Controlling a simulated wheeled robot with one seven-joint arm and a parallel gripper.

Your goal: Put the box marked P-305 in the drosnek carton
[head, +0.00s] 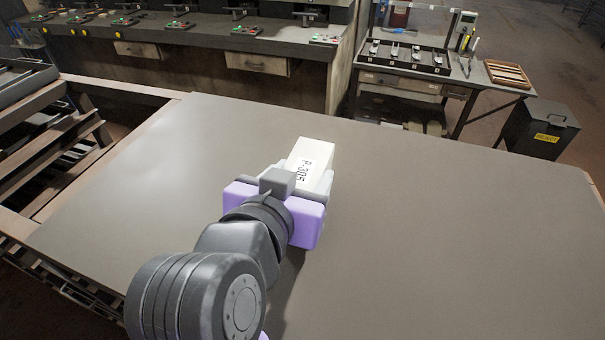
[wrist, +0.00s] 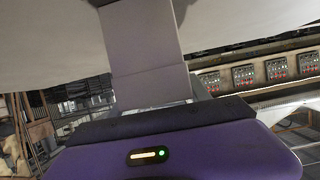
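The white box marked P-305 (head: 315,160) is in the head view, over the middle of the grey table, with its black lettering facing up. My purple gripper (head: 299,184) is at the box's near end, with a finger along each side, and appears shut on it. In the wrist view, a plain greyish box face (wrist: 145,55) extends from the purple gripper body, its lettering not visible. Whether the box touches the table or hangs just above it is unclear. I see no drosnek carton in either view.
The grey table (head: 450,230) is otherwise bare. Behind it stand a long workbench (head: 190,38) with drawers and a smaller bench holding a dark tray (head: 405,58) and a wooden tray (head: 507,73). A dark bin with a yellow label (head: 543,128) stands at the right. Metal racks are at the left.

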